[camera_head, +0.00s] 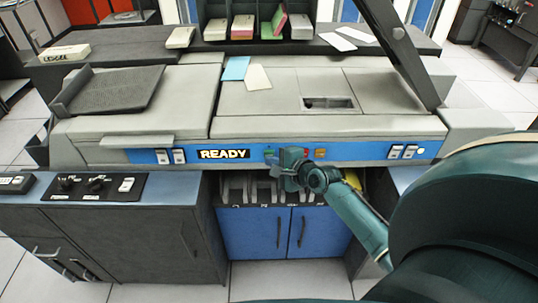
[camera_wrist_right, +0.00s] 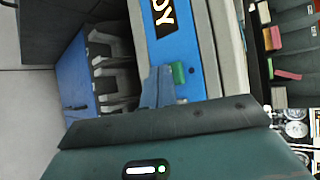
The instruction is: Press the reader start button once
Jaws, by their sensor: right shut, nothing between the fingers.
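The card reader's blue front panel (camera_head: 225,154) carries a lit READY display (camera_head: 222,154). Just right of the display is a small green button (camera_head: 269,153), which also shows in the right wrist view (camera_wrist_right: 179,73). A red button (camera_head: 305,152) and an orange button (camera_head: 320,153) sit farther right. No start label is readable. My right gripper (camera_head: 274,171) is shut and empty in front of the panel, just below the green button in the head view. Its fingers (camera_wrist_right: 158,87) appear right beside that button in the wrist view; I cannot tell whether they touch it. My left gripper is not in view.
White switches flank the panel at left (camera_head: 170,156) and right (camera_head: 402,152). A dark control box with knobs (camera_head: 95,186) stands at the left. Blue cabinet doors (camera_head: 255,232) are below. Blue and cream cards (camera_head: 258,77) lie on the reader's top.

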